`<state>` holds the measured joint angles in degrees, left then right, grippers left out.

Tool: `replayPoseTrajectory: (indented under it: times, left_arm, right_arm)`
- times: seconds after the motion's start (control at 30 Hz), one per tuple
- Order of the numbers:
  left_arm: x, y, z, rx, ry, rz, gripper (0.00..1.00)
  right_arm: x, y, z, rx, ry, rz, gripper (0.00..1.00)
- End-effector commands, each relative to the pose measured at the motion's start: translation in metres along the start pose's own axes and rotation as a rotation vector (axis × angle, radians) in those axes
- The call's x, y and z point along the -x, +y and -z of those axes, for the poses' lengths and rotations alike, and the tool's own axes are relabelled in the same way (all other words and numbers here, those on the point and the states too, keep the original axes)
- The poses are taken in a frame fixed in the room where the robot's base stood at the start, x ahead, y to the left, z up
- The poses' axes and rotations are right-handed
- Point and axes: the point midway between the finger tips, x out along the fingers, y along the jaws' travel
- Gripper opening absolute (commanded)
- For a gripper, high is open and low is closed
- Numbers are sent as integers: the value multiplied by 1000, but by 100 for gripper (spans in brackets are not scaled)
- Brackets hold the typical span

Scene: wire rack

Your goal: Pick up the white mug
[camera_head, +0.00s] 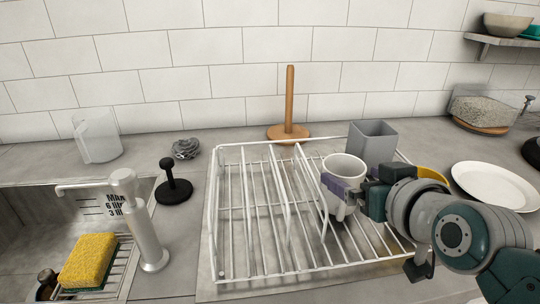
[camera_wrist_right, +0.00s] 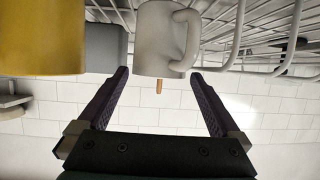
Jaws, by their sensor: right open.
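The white mug (camera_head: 346,166) stands in the right part of the white wire rack (camera_head: 243,270), its open rim up. In the right wrist view, which is upside down, the mug (camera_wrist_right: 158,40) shows at the top with its handle to the right. My right gripper (camera_head: 345,186) is at the mug, coming in from the right, and one purple finger covers part of the mug's side. In the wrist view the two purple fingers (camera_wrist_right: 160,76) are spread apart, with the mug lying between and just beyond their tips. Whether a finger touches the mug cannot be told. My left gripper is out of view.
A grey square container (camera_head: 372,143) stands behind the mug, and a yellow item (camera_head: 432,175) is partly hidden behind my right gripper. A white plate (camera_head: 494,186) lies at right. A wooden holder (camera_head: 289,110) stands behind the rack; the tap (camera_head: 146,225) is at left.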

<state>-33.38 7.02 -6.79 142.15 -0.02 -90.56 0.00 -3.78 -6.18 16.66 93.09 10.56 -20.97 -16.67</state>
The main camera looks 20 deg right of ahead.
Motion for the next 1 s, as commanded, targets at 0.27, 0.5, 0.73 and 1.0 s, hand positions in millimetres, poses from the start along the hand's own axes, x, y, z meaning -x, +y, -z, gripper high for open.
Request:
replayPoseTrajectory:
  times: [0.27, 0.5, 0.73, 1.0]
  left_arm:
    - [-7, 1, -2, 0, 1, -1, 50]
    - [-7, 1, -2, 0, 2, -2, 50]
    - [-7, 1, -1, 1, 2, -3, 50]
    - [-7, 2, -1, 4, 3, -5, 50]
  right_arm:
    - [-29, 1, -2, -1, 0, -1, 100]
    - [-29, 1, -1, 0, 0, -1, 98]
    - [-29, 1, -1, 0, -1, -1, 72]
    - [-29, 1, -2, 0, -1, -1, 42]
